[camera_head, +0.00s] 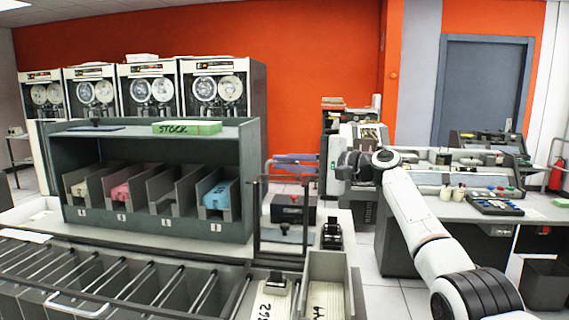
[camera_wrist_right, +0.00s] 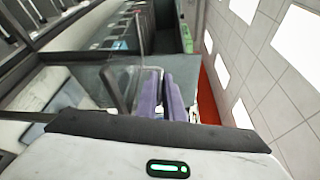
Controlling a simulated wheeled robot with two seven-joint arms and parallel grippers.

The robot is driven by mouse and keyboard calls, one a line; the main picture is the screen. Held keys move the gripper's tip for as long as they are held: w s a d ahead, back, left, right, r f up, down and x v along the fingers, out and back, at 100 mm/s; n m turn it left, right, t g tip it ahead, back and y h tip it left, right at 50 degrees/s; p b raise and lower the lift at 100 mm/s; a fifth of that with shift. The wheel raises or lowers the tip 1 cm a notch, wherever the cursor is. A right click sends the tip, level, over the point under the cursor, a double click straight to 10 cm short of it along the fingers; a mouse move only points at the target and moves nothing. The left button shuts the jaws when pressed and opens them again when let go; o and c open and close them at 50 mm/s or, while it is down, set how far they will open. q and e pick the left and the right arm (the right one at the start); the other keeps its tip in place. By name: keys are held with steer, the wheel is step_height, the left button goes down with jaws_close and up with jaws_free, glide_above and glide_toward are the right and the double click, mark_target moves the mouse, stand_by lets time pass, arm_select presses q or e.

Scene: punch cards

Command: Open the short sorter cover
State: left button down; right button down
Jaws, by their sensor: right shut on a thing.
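The short sorter cover (camera_head: 257,215) looks like a clear panel in a thin dark frame, standing upright over the machine right of the grey card rack. In the right wrist view its dark frame (camera_wrist_right: 113,90) lies beside the purple fingers. My right gripper (camera_head: 276,164) reaches in from the right at the cover's top edge. Its two purple fingers also show in the right wrist view (camera_wrist_right: 160,92), close together and shut on the cover. The exact contact is too small to see clearly. My left gripper is in neither view.
A grey rack (camera_head: 160,222) with coloured card stacks stands at left. A row of sorter bins (camera_head: 95,285) with a metal handle runs along the front left. Open card trays (camera_head: 325,265) stand in front. A console desk (camera_head: 470,207) stands at right, behind my right arm.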

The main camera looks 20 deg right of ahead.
steer(key=shift+d+f, duration=0.1)
steer(key=shift+f, duration=0.05)
steer(key=c, duration=2.2)
jaws_free()
steer(key=shift+s, duration=0.1)
steer(key=shift+b+v, duration=1.45)
steer(key=shift+v, duration=3.65)
